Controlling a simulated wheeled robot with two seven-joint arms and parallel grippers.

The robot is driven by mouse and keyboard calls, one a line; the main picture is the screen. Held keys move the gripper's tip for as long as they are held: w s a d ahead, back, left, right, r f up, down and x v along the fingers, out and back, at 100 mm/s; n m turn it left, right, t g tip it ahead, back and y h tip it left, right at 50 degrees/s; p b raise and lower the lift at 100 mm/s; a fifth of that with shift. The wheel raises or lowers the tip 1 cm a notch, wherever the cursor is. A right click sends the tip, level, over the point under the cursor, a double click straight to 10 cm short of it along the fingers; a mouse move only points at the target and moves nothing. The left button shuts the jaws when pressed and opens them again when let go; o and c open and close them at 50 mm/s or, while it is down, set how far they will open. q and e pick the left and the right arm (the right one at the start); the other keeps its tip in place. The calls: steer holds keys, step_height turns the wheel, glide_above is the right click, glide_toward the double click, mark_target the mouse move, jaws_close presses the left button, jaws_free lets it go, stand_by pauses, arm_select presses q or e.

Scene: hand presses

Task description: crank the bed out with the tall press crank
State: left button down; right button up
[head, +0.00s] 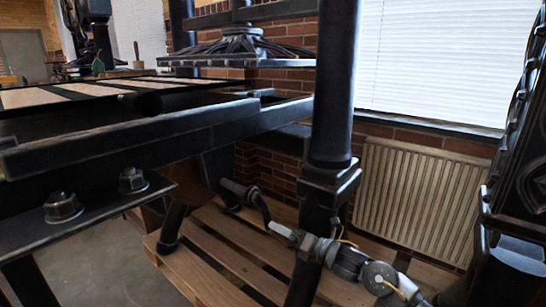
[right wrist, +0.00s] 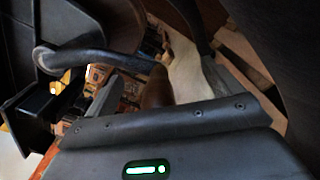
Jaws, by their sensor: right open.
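The tall press stands in the head view, with its bed (head: 100,93) at the left above long dark rails. Its crank (head: 261,206) sits low under the rails, a short shaft with a dark bent arm reaching down toward a handle (head: 281,230). My right gripper (head: 299,238) is at the handle end, partly behind a dark post. In the right wrist view the dark crank arm (right wrist: 85,57) crosses at upper left and the brown handle (right wrist: 157,88) shows between the open fingers (right wrist: 155,85). I cannot tell whether they touch it. My left gripper is out of view.
A thick dark press column (head: 335,90) stands close in front of my right arm. A wooden pallet (head: 225,245) lies under the press. A radiator (head: 415,195) and window are behind at right. Bolted rail feet (head: 63,207) are at lower left.

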steer(key=shift+p+v, duration=0.7)
steer(key=shift+v, duration=0.75)
steer(key=p+v, duration=0.1)
steer(key=v, duration=0.4)
steer(key=shift+s+p, duration=0.1)
steer(key=shift+p, duration=0.2)
